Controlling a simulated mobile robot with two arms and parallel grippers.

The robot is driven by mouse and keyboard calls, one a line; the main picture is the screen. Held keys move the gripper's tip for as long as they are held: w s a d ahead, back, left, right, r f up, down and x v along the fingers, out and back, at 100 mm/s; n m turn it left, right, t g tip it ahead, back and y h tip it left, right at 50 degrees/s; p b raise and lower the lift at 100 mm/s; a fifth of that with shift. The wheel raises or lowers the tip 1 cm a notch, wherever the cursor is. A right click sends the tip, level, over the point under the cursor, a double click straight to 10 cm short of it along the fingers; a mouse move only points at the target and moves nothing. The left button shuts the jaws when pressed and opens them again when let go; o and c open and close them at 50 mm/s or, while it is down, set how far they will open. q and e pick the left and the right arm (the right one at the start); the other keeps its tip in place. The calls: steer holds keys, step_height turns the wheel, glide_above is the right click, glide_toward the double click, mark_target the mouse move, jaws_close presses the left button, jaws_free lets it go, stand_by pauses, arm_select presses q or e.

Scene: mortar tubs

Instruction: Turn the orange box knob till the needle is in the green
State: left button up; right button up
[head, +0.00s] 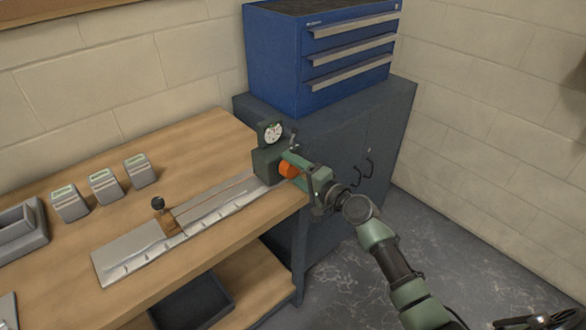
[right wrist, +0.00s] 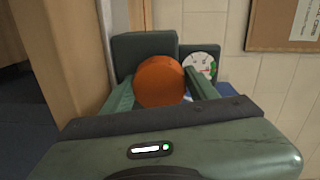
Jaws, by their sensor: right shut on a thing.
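The orange knob (head: 288,170) sits on the side of a dark green box (head: 266,166) at the right end of the workbench. A round white gauge (head: 273,133) stands above the box. In the right wrist view the orange knob (right wrist: 160,82) faces me, and the gauge (right wrist: 203,66) shows partly behind a finger, with some green at its right. The needle is too small to read for certain. My right gripper (head: 293,168) is shut on the orange knob, one finger on each side of it.
A metal plate (head: 125,258) with a dark-knobbed slider (head: 158,204) lies left of the box. Several small grey blocks (head: 105,185) stand behind it. A blue drawer chest (head: 280,60) sits on a dark cabinet (head: 380,130) behind. Open floor (head: 450,240) lies at the right.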

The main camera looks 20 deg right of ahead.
steer(key=o, duration=1.4)
steer(key=shift+d, duration=0.1)
steer(key=shift+c, duration=0.2)
steer(key=b+v, duration=0.1)
steer(key=v, duration=0.6)
steer(key=shift+s+d, duration=0.15)
steer(key=shift+s, duration=0.2)
